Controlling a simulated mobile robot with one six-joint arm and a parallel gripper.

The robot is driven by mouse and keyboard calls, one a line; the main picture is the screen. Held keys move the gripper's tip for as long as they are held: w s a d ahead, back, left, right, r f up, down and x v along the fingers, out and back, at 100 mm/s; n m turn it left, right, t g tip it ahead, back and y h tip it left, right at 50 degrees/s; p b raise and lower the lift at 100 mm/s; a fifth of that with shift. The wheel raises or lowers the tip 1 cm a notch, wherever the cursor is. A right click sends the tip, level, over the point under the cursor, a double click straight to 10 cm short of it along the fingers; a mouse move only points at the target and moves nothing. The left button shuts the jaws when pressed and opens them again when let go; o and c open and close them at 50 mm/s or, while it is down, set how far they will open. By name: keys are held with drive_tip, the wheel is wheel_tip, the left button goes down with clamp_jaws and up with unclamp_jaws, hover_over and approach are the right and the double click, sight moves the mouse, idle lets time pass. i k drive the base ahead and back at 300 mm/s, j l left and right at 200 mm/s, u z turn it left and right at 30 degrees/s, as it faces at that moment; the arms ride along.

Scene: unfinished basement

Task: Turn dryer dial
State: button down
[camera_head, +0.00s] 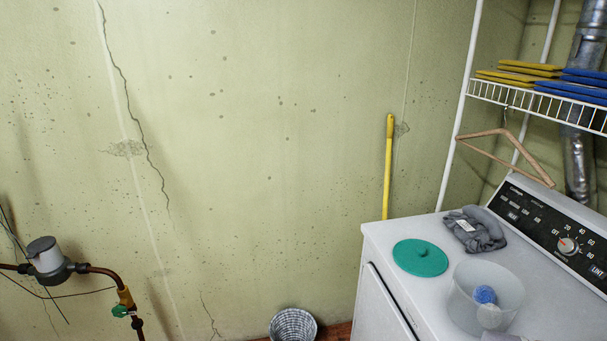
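The dryer dial (568,246) is a small round knob with a pale and reddish centre. It sits on the dark slanted control panel (527,212) at the back of the white dryer (376,238), at the right of the view. Printed numbers ring the dial, with OFF at its left. The dryer's right side is cut off by the frame edge. My gripper is not in view.
On the dryer top are a teal lid (420,258), folded grey cloth (474,230) and a translucent tub (467,300) with a blue ball. A hanger (497,146) hangs from the wire shelf (545,98). A wicker basket (293,325) stands left on the floor.

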sight(570, 248)
drive_tip(key=z, duration=1.5)
drive_tip(key=i+j, duration=0.25)
drive_tip(key=j, duration=0.2)
drive_tip(key=i+j, duration=0.3)
drive_tip(key=j, duration=0.1)
